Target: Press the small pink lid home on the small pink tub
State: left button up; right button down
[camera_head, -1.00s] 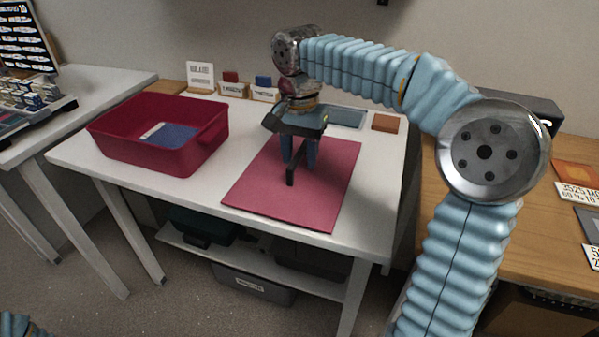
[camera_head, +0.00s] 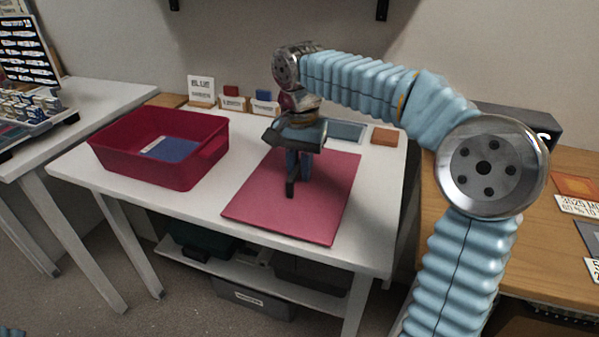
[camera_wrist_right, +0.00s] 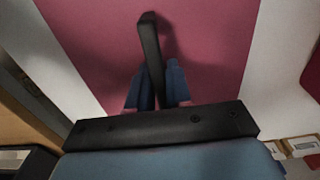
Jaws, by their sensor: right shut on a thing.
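No small pink lid or small pink tub can be made out in either view. My right gripper (camera_head: 298,178) points down over the pink mat (camera_head: 325,205) on the white table. Its two blue-grey fingers are shut on a dark bar-like thing (camera_head: 290,188). In the right wrist view the black bar (camera_wrist_right: 150,45) sits between the fingers (camera_wrist_right: 158,88) and sticks out past them over the mat. I cannot tell whether the bar touches the mat. My left gripper is out of view; only a bit of blue arm shows at the bottom left corner.
A dark red bin (camera_head: 160,175) with a blue and a pale flat piece inside stands left of the mat. Small labelled holders (camera_head: 232,101), a grey-blue tray (camera_head: 346,131) and a brown block (camera_head: 384,137) line the back. The mat's front part is clear.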

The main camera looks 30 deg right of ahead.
notch_tip(320, 180, up, 3)
jog(key=shift+f+p, duration=0.1)
jog(key=shift+p, duration=0.2)
jog(key=a+r+p, duration=0.2)
jog(key=a+r, duration=0.7)
jog(key=a, duration=0.5)
jog(key=shift+w+r+p, duration=0.35)
jog(key=shift+w+p, duration=0.05)
jog(key=shift+w, duration=0.05)
jog(key=c, duration=1.6)
grip_release()
jog(key=shift+c, duration=0.2)
grip_shut()
